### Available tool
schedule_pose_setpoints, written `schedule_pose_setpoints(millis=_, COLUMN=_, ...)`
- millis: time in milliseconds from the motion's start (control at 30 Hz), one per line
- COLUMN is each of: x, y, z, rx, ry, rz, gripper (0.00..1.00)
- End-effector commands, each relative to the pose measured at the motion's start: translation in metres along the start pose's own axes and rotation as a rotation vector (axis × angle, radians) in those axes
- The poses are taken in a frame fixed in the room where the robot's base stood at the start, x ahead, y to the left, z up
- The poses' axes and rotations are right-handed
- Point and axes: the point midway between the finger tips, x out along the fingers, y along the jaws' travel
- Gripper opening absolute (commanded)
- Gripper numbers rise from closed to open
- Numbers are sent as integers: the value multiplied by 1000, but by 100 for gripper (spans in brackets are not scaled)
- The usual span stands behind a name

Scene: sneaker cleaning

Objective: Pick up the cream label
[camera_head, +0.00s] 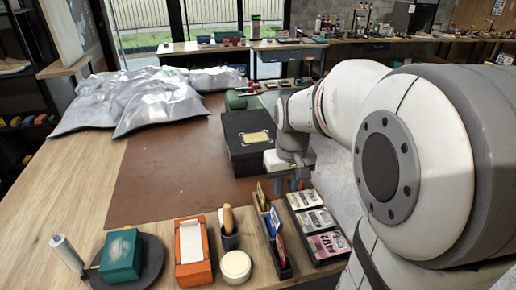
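A pale cream-yellow label (257,138) lies flat on top of a black box (238,122) near the middle of the table. Pale printed cards, the farthest one cream-grey (305,199), sit in a black tray (345,256) at the front right; I cannot tell whether one of these is the cream label. My gripper (287,185) points down, right of and nearer than the black box, just beyond the tray and card holder. Its bluish fingers look apart with nothing visible between them. The arm hides part of the area behind it.
A narrow holder (284,272) with upright cards, a dark cup (229,241), a round cream tin (236,266), an orange box (192,262) and a green box (121,255) line the front. Silver crumpled sheets (140,98) lie at back left. The brown mat (165,175) is mostly clear.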

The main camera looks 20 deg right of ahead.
Motion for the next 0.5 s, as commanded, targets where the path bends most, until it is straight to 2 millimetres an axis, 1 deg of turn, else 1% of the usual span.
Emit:
schedule_pose_setpoints(millis=33, x=9, y=11, z=-18, rx=5, ry=-25, rz=-2, gripper=29)
schedule_pose_setpoints(millis=100, x=21, y=23, z=-37, rx=4, ry=-48, rz=-4, gripper=29)
schedule_pose_setpoints(millis=200, x=36, y=38, z=-57, rx=2, ry=-75, rz=-9, gripper=29)
schedule_pose_setpoints(millis=333, x=50, y=50, z=-72, rx=0, ry=-96, rz=-13, gripper=29)
schedule_pose_setpoints(millis=500, x=63, y=55, z=-77, rx=-1, ry=-106, rz=-15, gripper=29)
